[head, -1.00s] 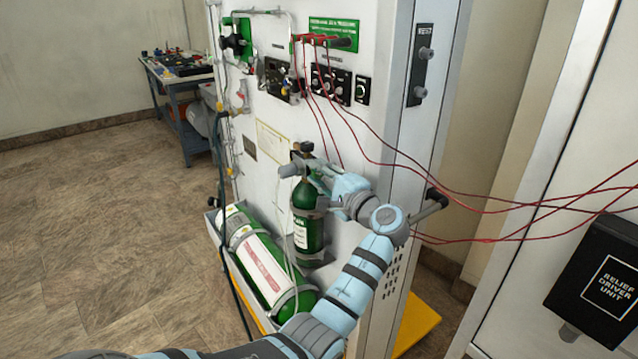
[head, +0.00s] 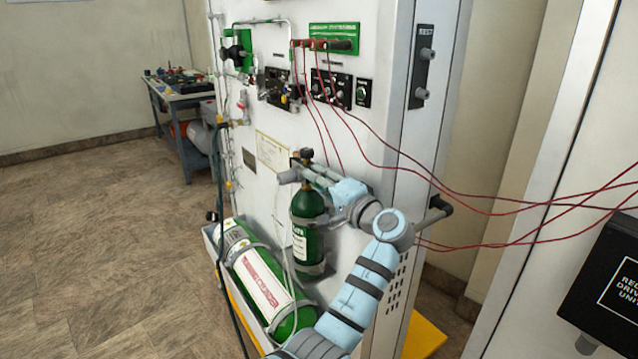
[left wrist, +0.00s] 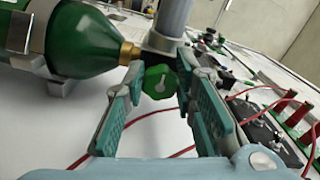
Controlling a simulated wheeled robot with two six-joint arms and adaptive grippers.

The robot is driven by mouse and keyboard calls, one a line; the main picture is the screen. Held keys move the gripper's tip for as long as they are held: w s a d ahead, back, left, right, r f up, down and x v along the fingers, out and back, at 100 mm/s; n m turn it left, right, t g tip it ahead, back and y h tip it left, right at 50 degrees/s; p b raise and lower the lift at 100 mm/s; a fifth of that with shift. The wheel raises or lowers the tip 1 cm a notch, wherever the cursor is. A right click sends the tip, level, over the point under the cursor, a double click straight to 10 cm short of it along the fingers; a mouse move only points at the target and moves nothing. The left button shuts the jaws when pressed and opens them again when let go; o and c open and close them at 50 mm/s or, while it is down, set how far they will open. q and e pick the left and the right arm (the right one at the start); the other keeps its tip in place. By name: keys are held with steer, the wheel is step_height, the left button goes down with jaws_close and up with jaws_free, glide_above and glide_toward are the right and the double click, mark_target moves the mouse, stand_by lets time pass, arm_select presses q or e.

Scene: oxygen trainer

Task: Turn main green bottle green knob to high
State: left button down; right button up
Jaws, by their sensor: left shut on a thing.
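The upright green bottle (head: 308,233) stands strapped to the white panel in the head view. Its green shoulder (left wrist: 85,40) and brass neck (left wrist: 128,52) show at the upper left in the left wrist view. The green knob (left wrist: 159,82), with a pale pointer mark, sits beside the neck under a grey cylindrical valve body (left wrist: 168,25). My left gripper (left wrist: 158,88) is shut on the green knob, one finger on each side. In the head view my left gripper (head: 312,172) is at the bottle's top and hides the knob. My right gripper is not in view.
A larger green cylinder (head: 262,285) lies tilted in a tray at the panel's foot. Red wires (head: 400,150) hang from the panel's upper front and run right. A black box (head: 610,285) is at the right. The tiled floor (head: 90,240) at the left is clear.

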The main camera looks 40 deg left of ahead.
arm_select(q)
steer(key=c, duration=1.3)
jaws_free()
steer(key=v, duration=0.7)
steer(key=shift+d, duration=0.3)
steer(key=shift+a, duration=0.1)
